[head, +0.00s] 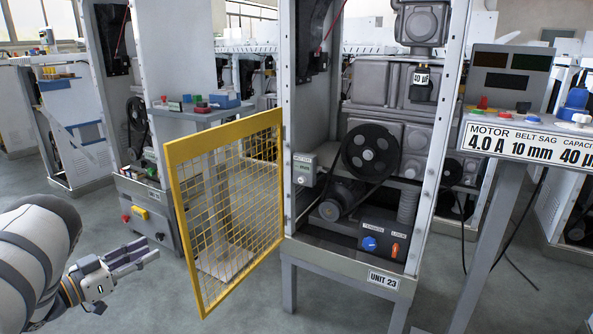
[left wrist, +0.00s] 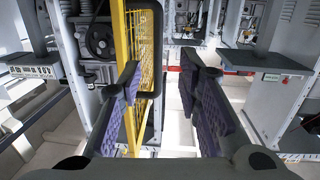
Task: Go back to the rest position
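My left gripper (head: 138,254) is low at the left of the head view, pointing right, left of the open yellow mesh door (head: 223,205) and apart from it. In the left wrist view its two padded fingers (left wrist: 160,70) are spread with nothing between them, so it is open and empty. The mesh door (left wrist: 139,45) shows there behind the left finger. My right gripper is in neither view.
The dispenser frame marked UNIT 23 (head: 383,279) stands at the centre with a pulley (head: 371,151) inside. A sign stand (head: 525,145) is at the right. Another cabinet (head: 180,60) is behind the door. Grey floor is open around my left gripper.

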